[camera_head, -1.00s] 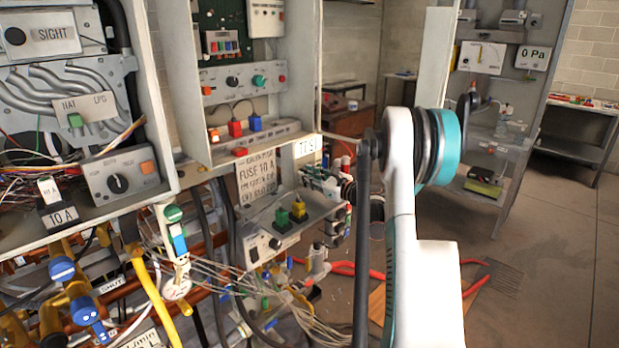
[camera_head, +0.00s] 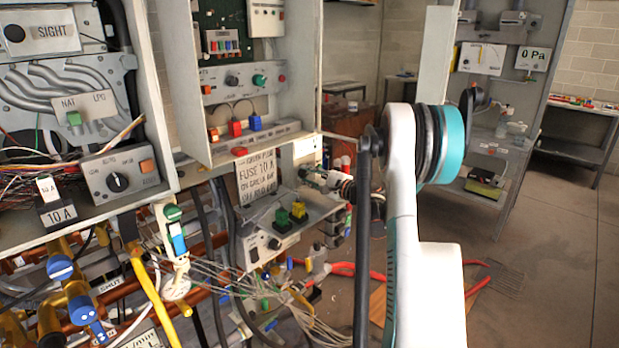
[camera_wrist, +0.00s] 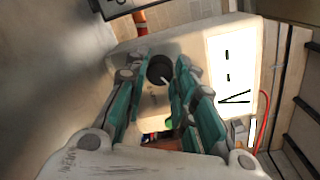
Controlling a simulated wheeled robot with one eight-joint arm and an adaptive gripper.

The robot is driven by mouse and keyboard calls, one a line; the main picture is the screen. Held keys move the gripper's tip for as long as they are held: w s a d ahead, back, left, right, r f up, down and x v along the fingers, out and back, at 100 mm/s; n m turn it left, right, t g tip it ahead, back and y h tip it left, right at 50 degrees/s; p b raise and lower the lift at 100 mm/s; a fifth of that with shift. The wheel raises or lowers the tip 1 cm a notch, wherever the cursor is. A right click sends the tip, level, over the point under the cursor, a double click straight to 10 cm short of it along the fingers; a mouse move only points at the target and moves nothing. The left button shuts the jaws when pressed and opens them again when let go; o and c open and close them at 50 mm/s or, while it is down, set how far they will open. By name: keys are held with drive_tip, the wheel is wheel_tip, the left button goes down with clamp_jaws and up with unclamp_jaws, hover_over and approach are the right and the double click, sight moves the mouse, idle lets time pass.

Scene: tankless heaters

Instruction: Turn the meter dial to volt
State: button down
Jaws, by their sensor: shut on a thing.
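The meter (camera_wrist: 205,30) is a white box with a pale display (camera_wrist: 232,75) showing a few dark strokes in the wrist view. Its round dark dial (camera_wrist: 160,69) has a light pointer mark and sits between the fingertips of my gripper (camera_wrist: 157,73). The teal and grey fingers are closed on the dial from both sides. In the head view my gripper (camera_head: 322,180) reaches in from the right, just below the white meter box (camera_head: 306,149). The dial is hidden there, and I cannot read its setting labels.
A paper note reading FUSE 10 A (camera_head: 257,178) hangs left of the meter. A shelf with green and yellow blocks (camera_head: 291,214) lies below my gripper. Loose wires and pipes fill the lower left. Open floor (camera_head: 550,240) lies to the right.

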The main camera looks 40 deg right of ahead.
drive_tip(key=shift+n, duration=0.3)
idle(0.4)
drive_tip(key=c, duration=1.3)
unclamp_jaws()
drive_tip(key=s, duration=0.8)
drive_tip(key=s+d, duration=0.1)
drive_tip(key=s, duration=0.3)
drive_tip(key=shift+d+r, duration=0.1)
drive_tip(key=shift+r, duration=0.15)
